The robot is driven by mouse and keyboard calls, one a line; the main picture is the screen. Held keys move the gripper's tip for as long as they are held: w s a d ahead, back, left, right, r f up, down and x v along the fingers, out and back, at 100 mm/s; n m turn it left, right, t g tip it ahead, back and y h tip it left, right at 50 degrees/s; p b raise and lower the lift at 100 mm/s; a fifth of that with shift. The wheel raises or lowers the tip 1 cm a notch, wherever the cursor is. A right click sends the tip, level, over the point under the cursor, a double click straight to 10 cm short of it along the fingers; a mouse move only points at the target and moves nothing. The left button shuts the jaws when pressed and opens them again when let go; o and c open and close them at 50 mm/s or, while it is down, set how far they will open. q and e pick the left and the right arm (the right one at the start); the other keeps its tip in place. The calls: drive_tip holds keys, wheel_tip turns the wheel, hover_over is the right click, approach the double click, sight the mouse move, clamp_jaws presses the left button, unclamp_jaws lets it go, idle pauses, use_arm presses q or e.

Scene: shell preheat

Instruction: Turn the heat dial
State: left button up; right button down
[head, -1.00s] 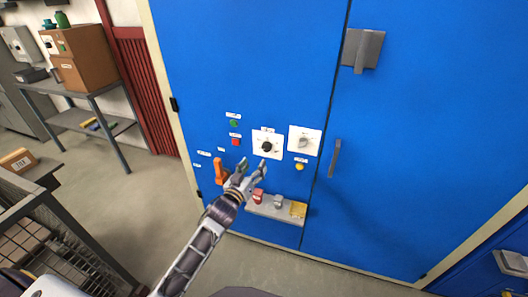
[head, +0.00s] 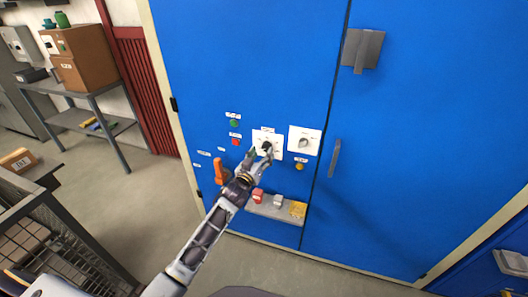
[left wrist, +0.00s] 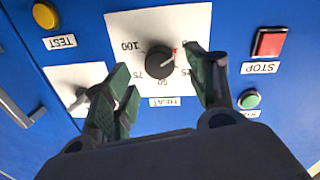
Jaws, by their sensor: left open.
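The heat dial (head: 267,146) is a black round knob on a white plate (head: 278,138) on the blue cabinet door. In the left wrist view, the dial (left wrist: 160,60) has a red mark on its upper right side, and the scale and HEAT label appear upside down. My left gripper (head: 260,156) is at the plate. In the left wrist view, my left gripper (left wrist: 165,85) is open, with one green-padded finger on each side of the dial. The dial sits between the fingers, with a gap to the left one. Contact with the right finger is unclear. My right gripper is out of view.
A second white plate with a grey knob (head: 304,143) is to the right. A green button (head: 234,123), a red STOP button (left wrist: 268,42) and a yellow TEST button (left wrist: 45,15) are nearby. An orange handle (head: 218,172) and a small ledge (head: 267,209) lie lower.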

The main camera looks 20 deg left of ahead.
sight(267, 147)
use_arm(q)
drive_tip(key=shift+w+d, duration=0.2)
drive_tip(key=shift+w, duration=1.25)
drive_tip(key=c, duration=1.1)
drive_tip(key=shift+o, duration=0.2)
